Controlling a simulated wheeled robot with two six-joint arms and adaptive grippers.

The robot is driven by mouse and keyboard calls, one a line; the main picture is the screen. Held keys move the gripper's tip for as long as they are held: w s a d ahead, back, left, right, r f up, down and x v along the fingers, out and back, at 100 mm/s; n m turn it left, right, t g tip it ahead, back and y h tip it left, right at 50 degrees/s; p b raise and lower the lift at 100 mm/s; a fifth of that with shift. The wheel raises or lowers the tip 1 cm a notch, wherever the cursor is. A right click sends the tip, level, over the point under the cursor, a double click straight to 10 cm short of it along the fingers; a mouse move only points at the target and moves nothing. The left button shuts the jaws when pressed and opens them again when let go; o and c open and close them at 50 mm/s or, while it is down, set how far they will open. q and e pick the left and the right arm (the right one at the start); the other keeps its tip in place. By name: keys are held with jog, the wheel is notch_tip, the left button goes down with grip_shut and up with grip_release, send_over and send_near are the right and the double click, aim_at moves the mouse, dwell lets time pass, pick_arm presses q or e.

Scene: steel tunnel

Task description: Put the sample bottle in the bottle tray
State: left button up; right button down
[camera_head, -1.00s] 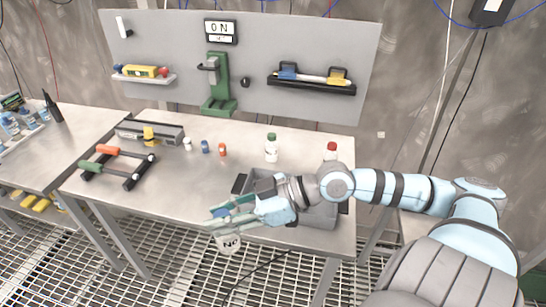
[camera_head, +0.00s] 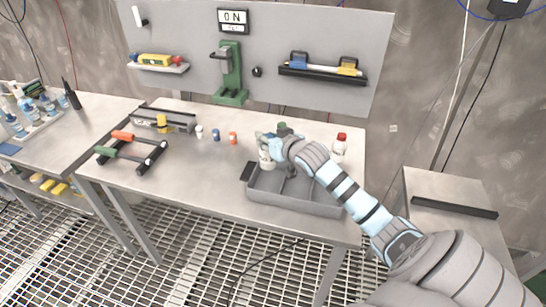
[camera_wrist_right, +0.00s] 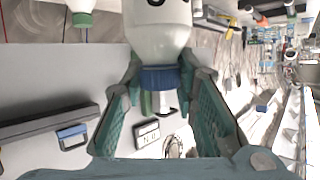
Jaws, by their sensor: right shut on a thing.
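My right gripper (camera_head: 265,142) is shut on the blue cap (camera_wrist_right: 160,78) of a white sample bottle. The bottle (camera_head: 265,160) hangs upright below the fingers, just behind the grey tray's back left corner; its white body fills the top middle of the wrist view (camera_wrist_right: 158,32). The grey open tray (camera_head: 290,208), which looks like the bottle tray, sits on the table's front right part, with my right arm over its back part. I cannot tell whether the bottle's base touches the table. My left gripper is out of view.
A green-capped bottle (camera_head: 283,126) is mostly hidden behind my gripper. A red-capped bottle (camera_head: 340,146) stands right of it. Small coloured vials (camera_head: 216,135) and a rack with orange and green handles (camera_head: 130,152) are left. The table's front left is clear.

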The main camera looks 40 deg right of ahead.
aim_at(272, 163)
jog(key=f, duration=0.2)
jog(key=s+f, duration=0.1)
jog(key=f, duration=0.2)
jog(key=shift+s+b, duration=0.1)
jog(key=shift+b, duration=0.25)
jog(key=f, duration=0.3)
jog(key=shift+w+f+b, duration=0.2)
jog(key=shift+b, duration=0.15)
jog(key=shift+w+f, duration=0.1)
jog(key=shift+f, duration=0.1)
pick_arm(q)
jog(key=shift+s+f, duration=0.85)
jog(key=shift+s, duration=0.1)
pick_arm(e)
jog(key=c, duration=1.3)
grip_release()
jog(key=shift+r, duration=0.15)
pick_arm(q)
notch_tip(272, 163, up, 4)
jog(key=p, duration=0.3)
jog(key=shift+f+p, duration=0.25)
jog(key=shift+p, duration=0.05)
pick_arm(e)
jog(key=v, duration=1.2)
